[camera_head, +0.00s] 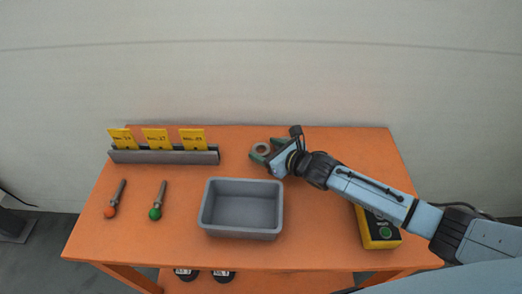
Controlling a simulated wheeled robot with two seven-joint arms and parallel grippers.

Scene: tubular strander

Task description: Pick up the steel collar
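The steel collar (261,149), a small grey ring, is near the back middle of the orange table (320,235). My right gripper (269,150) reaches in from the right with its dark green fingers spread at the collar. One finger is at the collar's lower left and the other is to its right. I cannot tell whether they touch or grip it. Part of the collar's edge is hidden by the fingers. My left gripper is not in view.
A grey bin (241,233) stands in front of the gripper. A rack with yellow cards (164,157) is at the back left. An orange-ended tool (115,199) and a green-ended tool (158,200) lie at left. A yellow box with a green button (377,228) sits under my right arm.

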